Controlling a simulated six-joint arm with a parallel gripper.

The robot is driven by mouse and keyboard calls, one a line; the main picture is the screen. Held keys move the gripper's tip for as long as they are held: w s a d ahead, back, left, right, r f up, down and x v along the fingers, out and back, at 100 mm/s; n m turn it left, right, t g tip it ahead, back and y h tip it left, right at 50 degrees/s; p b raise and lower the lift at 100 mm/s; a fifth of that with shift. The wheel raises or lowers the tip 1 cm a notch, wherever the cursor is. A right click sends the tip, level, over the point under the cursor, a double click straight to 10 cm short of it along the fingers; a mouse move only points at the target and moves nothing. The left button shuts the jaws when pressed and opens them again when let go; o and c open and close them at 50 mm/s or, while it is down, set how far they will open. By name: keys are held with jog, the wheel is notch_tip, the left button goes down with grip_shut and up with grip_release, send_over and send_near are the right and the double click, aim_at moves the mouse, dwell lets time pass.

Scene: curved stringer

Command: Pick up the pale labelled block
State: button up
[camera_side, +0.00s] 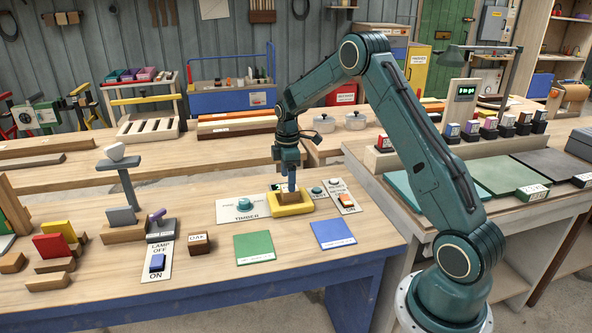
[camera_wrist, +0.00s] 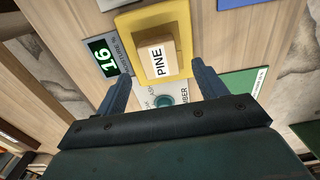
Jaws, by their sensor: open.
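The pale block marked PINE (camera_wrist: 157,62) sits on a yellow tray (camera_wrist: 183,28) in the wrist view, its label facing up. My gripper (camera_wrist: 161,70) is open, with one finger to each side of the block. In the side view my gripper (camera_side: 291,188) points down over the yellow tray (camera_side: 306,209). The block shows there only partly, below the fingers. Whether the fingers touch it is hard to tell.
A moisture display (camera_wrist: 105,57) reading 16 stands beside the tray. A darker OAK block (camera_side: 199,243) lies to the left. Green (camera_side: 254,248) and blue (camera_side: 333,234) mats lie in front, bare. A lamp switch panel (camera_side: 157,262) is further left.

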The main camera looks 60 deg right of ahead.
jog(key=shift+s+d+f, duration=0.1)
jog(key=shift+s+f, duration=0.05)
jog(key=shift+f, duration=2.3)
jog(key=c, duration=1.2)
jog(key=shift+o, duration=0.2)
jog(key=shift+r, duration=0.15)
notch_tip(320, 180, up, 20)
